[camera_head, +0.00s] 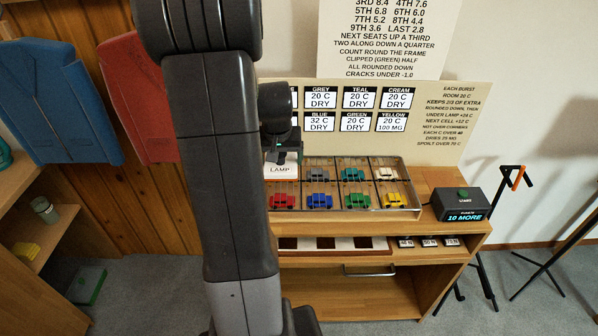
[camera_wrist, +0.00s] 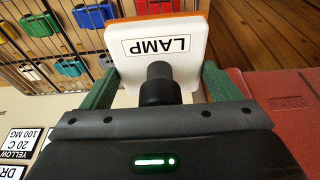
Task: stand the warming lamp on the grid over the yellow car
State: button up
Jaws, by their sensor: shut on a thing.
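The warming lamp (camera_head: 281,171) is a white block with a LAMP label. My gripper (camera_head: 286,156) is shut on its dark stem at the back left of the car frame. In the wrist view the lamp (camera_wrist: 160,48) has an orange rim and sits between the green fingers (camera_wrist: 160,88). I cannot tell whether it touches the frame. The wire grid (camera_head: 335,190) covers two rows of toy cars. The yellow car (camera_head: 392,200) is in the front right cell, well to the right of the lamp. My arm hides the frame's left end.
The green car (camera_head: 355,201) is left of the yellow one, and the cream car (camera_head: 386,174) is behind it. The START box (camera_head: 461,205) reads 10 MORE, right of the frame. A label board (camera_head: 440,130) stands close behind. A tray with openings (camera_head: 330,246) lies below in front.

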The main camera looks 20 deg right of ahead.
aim_at(396, 193)
jog(key=k+l, duration=0.1)
jog(key=l, duration=0.45)
jog(key=k+l, duration=0.1)
jog(key=l, duration=0.45)
jog(key=k+l, duration=0.1)
jog(key=l, duration=0.45)
